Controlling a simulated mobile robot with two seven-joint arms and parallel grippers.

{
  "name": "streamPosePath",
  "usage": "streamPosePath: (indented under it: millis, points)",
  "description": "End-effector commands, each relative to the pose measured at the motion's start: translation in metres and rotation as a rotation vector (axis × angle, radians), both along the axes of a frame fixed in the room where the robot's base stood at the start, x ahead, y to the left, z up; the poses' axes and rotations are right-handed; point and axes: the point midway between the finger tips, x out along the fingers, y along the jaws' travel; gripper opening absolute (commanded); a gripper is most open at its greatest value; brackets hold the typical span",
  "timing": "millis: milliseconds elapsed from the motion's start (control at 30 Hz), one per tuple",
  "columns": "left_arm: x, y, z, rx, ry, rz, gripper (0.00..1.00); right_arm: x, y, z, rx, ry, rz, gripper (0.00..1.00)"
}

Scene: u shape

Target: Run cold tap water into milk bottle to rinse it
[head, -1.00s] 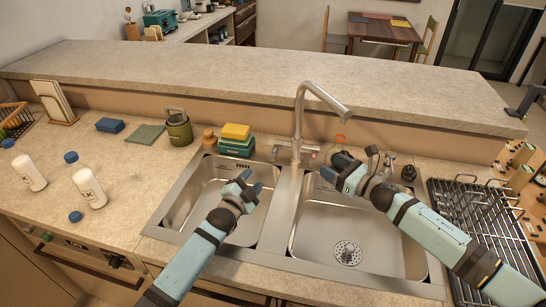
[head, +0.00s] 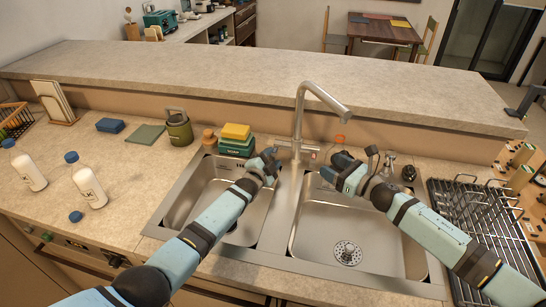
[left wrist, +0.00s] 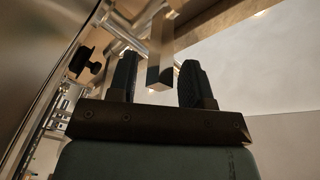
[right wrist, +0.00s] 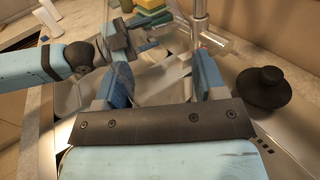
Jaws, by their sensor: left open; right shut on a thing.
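The steel tap (head: 298,120) stands behind the divider of the double sink, its spout over the right basin. My right gripper (head: 341,160) is shut on a clear bottle, hard to see, whose orange rim (head: 340,139) shows just below the spout. In the right wrist view the fingers (right wrist: 162,80) stand wide around it. My left gripper (head: 271,155) is open beside the left end of the tap's base. In the left wrist view a square metal bar (left wrist: 160,50) lies between its fingers. No water shows.
Two white labelled bottles (head: 89,187) and a loose blue cap (head: 76,217) are on the left counter. Sponges (head: 236,132) and a green canister (head: 178,130) stand behind the left basin. A black rack (head: 475,220) is at right. A raised ledge runs behind.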

Motion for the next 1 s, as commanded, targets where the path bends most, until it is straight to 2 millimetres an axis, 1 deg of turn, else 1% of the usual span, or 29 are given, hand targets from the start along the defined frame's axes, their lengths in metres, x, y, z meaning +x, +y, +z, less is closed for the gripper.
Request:
streamPosePath:
  millis: [33,200,533,567,600,667,700,733,767,1000]
  points:
    - [0.0037,-0.0028,0.0010,0.000,0.000,0.000,0.45,0.0002,0.0001,0.0007,0.001,-0.001,0.000,0.20]
    - [0.0092,-0.0063,0.0011,0.000,0.000,-0.001,0.45,0.0001,0.0001,0.0007,0.001,-0.001,0.000,0.20]
    - [0.0102,-0.0069,0.0005,0.000,0.000,0.000,0.45,0.0001,0.0001,0.0008,0.001,-0.001,0.000,0.20]
    - [0.0102,-0.0069,0.0005,0.000,0.000,0.000,0.43,0.0001,0.0001,0.0008,0.001,-0.001,0.000,0.20]
    - [0.0102,-0.0069,0.0006,0.000,0.000,0.000,0.34,0.0001,0.0001,0.0008,0.001,-0.001,0.000,0.20]
    - [0.0102,-0.0069,0.0006,0.000,0.000,0.000,0.20,0.0001,0.0001,0.0008,0.001,-0.001,0.000,0.20]
    - [0.0102,-0.0069,0.0006,0.000,0.000,0.000,0.11,0.0001,0.0001,0.0007,0.001,-0.001,0.000,0.20]
    - [0.0102,-0.0069,0.0006,0.000,0.000,0.000,0.04,0.0001,0.0001,0.0007,0.001,-0.001,0.000,0.20]
    - [0.0101,-0.0068,0.0006,0.000,0.000,0.000,0.00,0.0001,0.0001,0.0007,0.001,-0.001,0.000,0.20]
    - [0.0115,-0.0064,0.0035,0.006,0.016,-0.003,0.00,0.0001,0.0001,0.0008,0.001,-0.001,0.000,0.20]
